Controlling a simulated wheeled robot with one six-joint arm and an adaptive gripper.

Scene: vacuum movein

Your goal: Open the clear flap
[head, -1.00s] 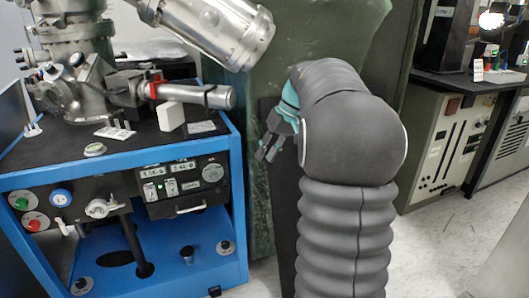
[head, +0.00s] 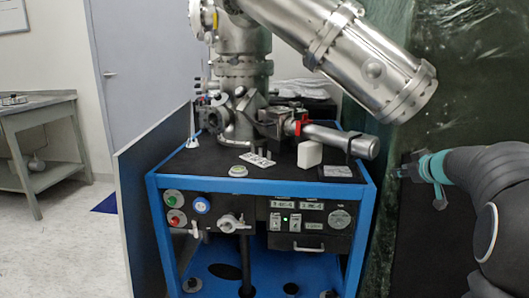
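My gripper (head: 403,172) is at the right, in front of the dark green sheeting and to the right of the blue-framed cart (head: 262,187). Its fingers are dark and small, beyond a teal wrist, and I cannot tell whether they are open. I see nothing held in it. The cart's front has a black control panel (head: 310,228) with small displays, switches with a green light, a round dial and a handle. I cannot make out a clear flap with certainty at this size. The gripper is apart from the panel, above and to its right.
A steel vacuum chamber (head: 243,70) stands on the cart, with a large steel cylinder (head: 360,60) slanting over it. A white block (head: 309,155) and small cards lie on top. A grey side panel borders the cart's left.

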